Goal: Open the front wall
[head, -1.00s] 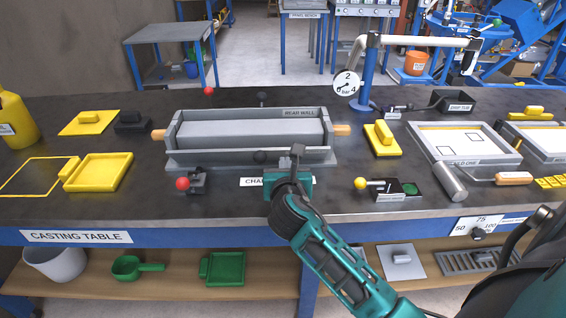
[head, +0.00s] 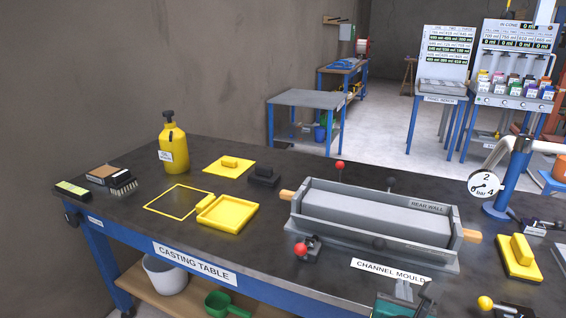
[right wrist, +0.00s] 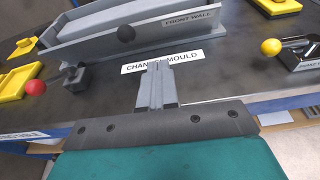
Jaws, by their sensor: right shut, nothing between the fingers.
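The grey channel mould (head: 445,263) stands on the dark table in the head view. I cannot tell whether the wall is tilted. My right gripper (head: 414,288) is at the bottom edge of the head view, partly cut off. In the right wrist view its fingers (right wrist: 159,70) are together and empty, over the mould's name label, apart from the wall. My left gripper is out of view.
A red-knobbed clamp (head: 308,245) sits at the mould's front left. A yellow-knobbed device (head: 490,304) is to the right of my gripper. Yellow trays (head: 228,213) and a yellow bottle (head: 172,148) stand to the left.

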